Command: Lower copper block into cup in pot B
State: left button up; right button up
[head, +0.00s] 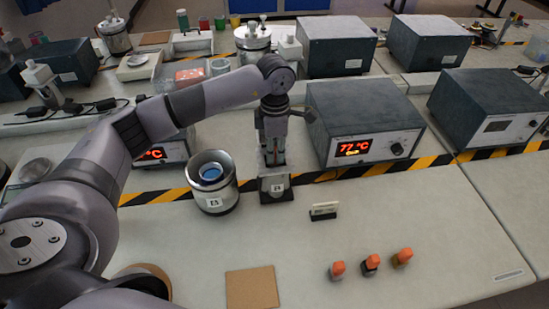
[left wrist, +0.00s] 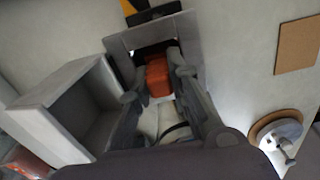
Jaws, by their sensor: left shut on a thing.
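My left gripper (head: 270,160) points down at a small dark stand (head: 277,190) with a white label, to the right of an open metal pot. In the left wrist view the gripper (left wrist: 160,82) is shut on an orange-red copper block (left wrist: 157,75), with a grey frame around its far end. The block is hidden in the head view. The pot (head: 213,195), taken as pot B, has a small label that is hard to read. Inside it is a cup (head: 210,172) with a blue interior. The gripper is beside the pot, not over it. My right gripper is not in view.
A heater box (head: 365,115) with a lit red display stands right of the gripper. Several orange-topped pieces (head: 370,264) and a small sign (head: 324,210) stand on the front bench. A brown square mat (head: 252,288) lies bare. The front right bench is mostly clear.

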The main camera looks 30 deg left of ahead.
pick_arm(q)
grip_shut()
jog(key=shift+r+p, duration=2.4)
jog(key=shift+r, duration=1.9)
